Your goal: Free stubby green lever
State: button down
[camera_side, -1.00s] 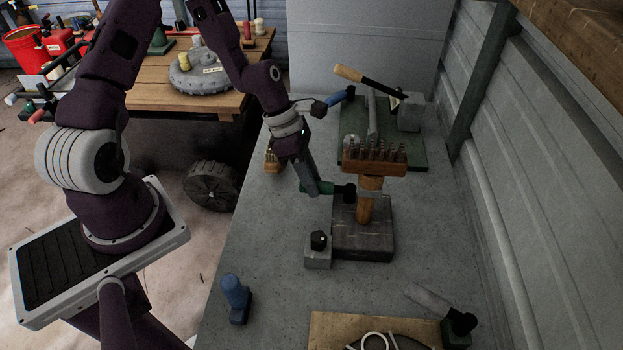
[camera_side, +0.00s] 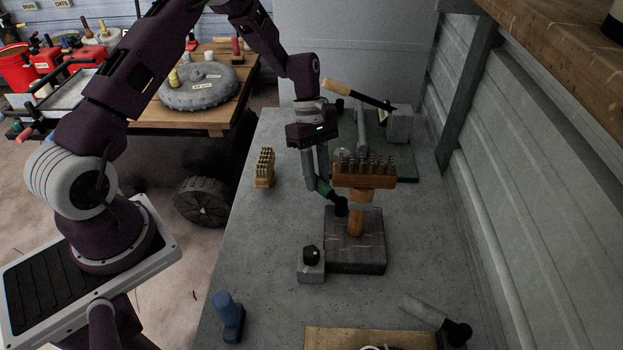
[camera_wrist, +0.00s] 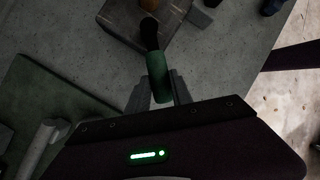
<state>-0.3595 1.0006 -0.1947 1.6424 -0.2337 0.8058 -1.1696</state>
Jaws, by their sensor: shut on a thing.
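The stubby green lever (camera_side: 327,192) has a green grip and a black end. My gripper (camera_side: 317,184) is shut on the green grip. The lever slants down to the right in the side view. Its black end is beside the wooden post (camera_side: 355,222), above or against the dark base block (camera_side: 366,253); I cannot tell whether they touch. In the wrist view the green grip (camera_wrist: 157,76) lies between my gripper's fingers (camera_wrist: 160,92), and the black end (camera_wrist: 150,34) points away towards the block.
A wooden holder of several metal pins (camera_side: 365,178) tops the post, close right of my gripper. A grey box with a black knob (camera_side: 311,264) and a blue-handled tool (camera_side: 228,315) stand nearer. A wooden-handled tool (camera_side: 355,95) is behind.

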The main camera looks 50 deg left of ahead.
jog(key=shift+w+d+m+g, duration=0.1)
jog(key=shift+w+m+g, duration=0.2)
jog(key=shift+w+m, duration=0.5)
jog(key=c, duration=1.1)
grip_release()
jog(key=shift+s, duration=0.1)
jog(key=v, duration=0.7)
jog(key=shift+d, duration=0.1)
